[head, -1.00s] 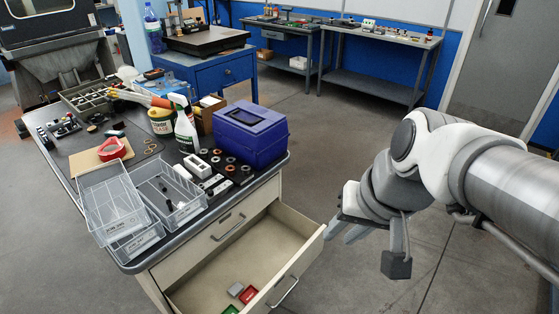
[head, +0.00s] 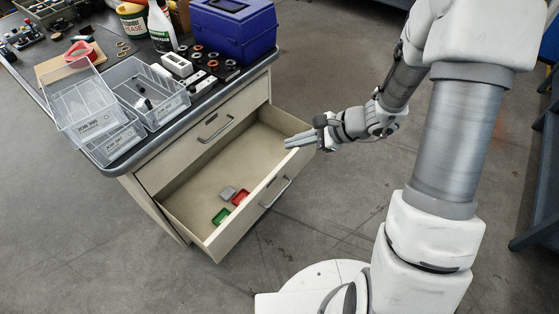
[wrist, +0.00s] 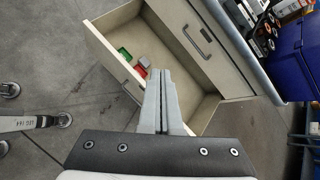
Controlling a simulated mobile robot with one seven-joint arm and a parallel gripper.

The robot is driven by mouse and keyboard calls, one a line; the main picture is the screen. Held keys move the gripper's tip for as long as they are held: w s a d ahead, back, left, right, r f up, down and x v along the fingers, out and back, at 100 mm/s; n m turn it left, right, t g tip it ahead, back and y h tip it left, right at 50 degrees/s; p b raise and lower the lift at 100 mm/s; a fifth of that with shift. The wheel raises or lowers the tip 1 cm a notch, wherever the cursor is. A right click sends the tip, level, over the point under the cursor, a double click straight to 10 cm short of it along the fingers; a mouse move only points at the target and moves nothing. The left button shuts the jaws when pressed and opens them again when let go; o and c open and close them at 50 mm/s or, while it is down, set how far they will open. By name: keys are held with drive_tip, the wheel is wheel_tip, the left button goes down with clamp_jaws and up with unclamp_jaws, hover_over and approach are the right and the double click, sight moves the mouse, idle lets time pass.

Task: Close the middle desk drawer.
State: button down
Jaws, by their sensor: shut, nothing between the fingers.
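The open desk drawer (head: 258,205) is cream and sticks far out of the desk, below a shut drawer (head: 200,138). It also shows in the wrist view (wrist: 190,75). A bar handle (head: 275,192) is on its front. Inside lie a green tray (head: 221,216), a red tray (head: 240,197) and a grey block (head: 228,192). My gripper (head: 288,143) is shut and empty, at the right end of the drawer front, with its fingertips pointing over the drawer. In the wrist view the fingers (wrist: 157,72) lie together across the drawer. I cannot tell if they touch it.
The desktop holds clear trays (head: 148,92), a blue box (head: 235,30), a white spray bottle (head: 161,27) and small parts. The floor (head: 90,235) in front of the drawer is clear. A metal frame piece (head: 533,200) stands at the far right.

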drive_tip(key=w+d+f+m+t+b, duration=0.25)
drive_tip(key=f+m, duration=0.25)
drive_tip(key=f, duration=0.8)
drive_tip(key=m+h+b, duration=0.2)
drive_tip(key=m+b, duration=0.3)
approach(274, 178)
drive_tip(key=f, duration=0.1)
drive_tip(key=w+a+f, duration=0.1)
drive_tip(key=f, duration=0.1)
drive_tip(key=w+a+f, duration=0.1)
drive_tip(key=shift+w+a+f, duration=0.1)
drive_tip(key=shift+a+f, duration=0.05)
drive_tip(key=shift+f, duration=0.2)
drive_tip(key=shift+w+a+r, duration=0.1)
drive_tip(key=shift+w+a, duration=0.35)
drive_tip(key=shift+w, duration=0.1)
